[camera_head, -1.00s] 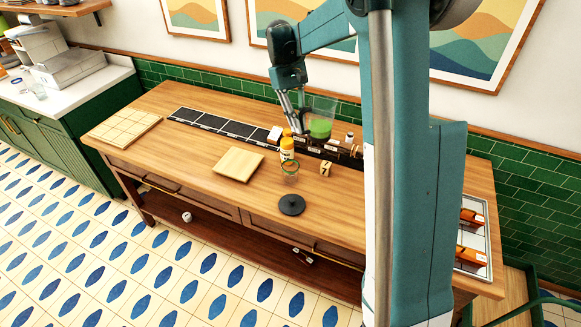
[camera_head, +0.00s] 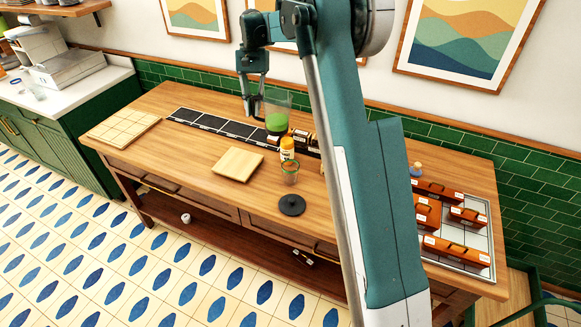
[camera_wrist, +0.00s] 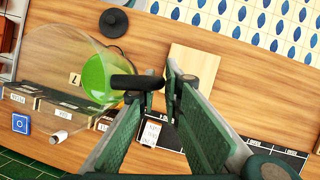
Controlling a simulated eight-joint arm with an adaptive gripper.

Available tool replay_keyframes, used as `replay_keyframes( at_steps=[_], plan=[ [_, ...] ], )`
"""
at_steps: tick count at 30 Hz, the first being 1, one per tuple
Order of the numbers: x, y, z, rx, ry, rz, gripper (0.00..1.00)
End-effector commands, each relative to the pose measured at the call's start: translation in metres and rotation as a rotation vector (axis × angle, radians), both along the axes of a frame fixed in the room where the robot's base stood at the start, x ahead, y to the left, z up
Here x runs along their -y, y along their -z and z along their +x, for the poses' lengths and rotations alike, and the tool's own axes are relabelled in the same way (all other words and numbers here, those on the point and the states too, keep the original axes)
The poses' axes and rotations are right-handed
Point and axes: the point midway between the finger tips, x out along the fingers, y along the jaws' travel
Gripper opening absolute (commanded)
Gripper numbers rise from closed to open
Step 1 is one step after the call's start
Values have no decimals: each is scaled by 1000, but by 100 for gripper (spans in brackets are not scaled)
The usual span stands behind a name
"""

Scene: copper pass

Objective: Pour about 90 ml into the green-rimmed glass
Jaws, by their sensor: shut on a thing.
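My gripper (camera_head: 253,104) is shut on the dark handle of a clear jug (camera_head: 277,98) holding green liquid. The jug hangs roughly upright above the back of the wooden counter. In the wrist view my fingers (camera_wrist: 160,84) close on the handle, with the jug (camera_wrist: 55,62) to their left and the green liquid in its bottom. The green-rimmed glass (camera_head: 290,172) stands upright on the counter, lower and nearer the front than the jug, apart from it. It looks empty. I cannot make out the glass in the wrist view.
A black disc (camera_head: 291,205) lies in front, and a square wooden board (camera_head: 238,163) lies left. Small labelled items (camera_head: 300,136) line the back. A tray (camera_head: 487,268) of orange boxes sits right.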

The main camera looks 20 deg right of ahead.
Motion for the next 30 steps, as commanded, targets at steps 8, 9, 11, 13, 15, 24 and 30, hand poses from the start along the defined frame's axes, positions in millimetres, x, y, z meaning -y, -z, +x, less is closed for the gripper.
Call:
replay_keyframes(
  at_steps=[8, 9, 11, 13, 15, 24, 30],
  plan=[
    [-36, 3, 33, -3, 173, -3, 0],
    [-40, 3, 36, -4, 192, -5, 0],
    [-46, 3, 41, -5, 219, -4, 0],
    [-51, 4, 45, -5, 246, -5, 0],
    [-56, 4, 49, -4, 271, -6, 0],
    [-62, 31, 54, -7, 303, -7, 0],
    [-62, 69, 54, -7, 302, -8, 0]
  ],
)
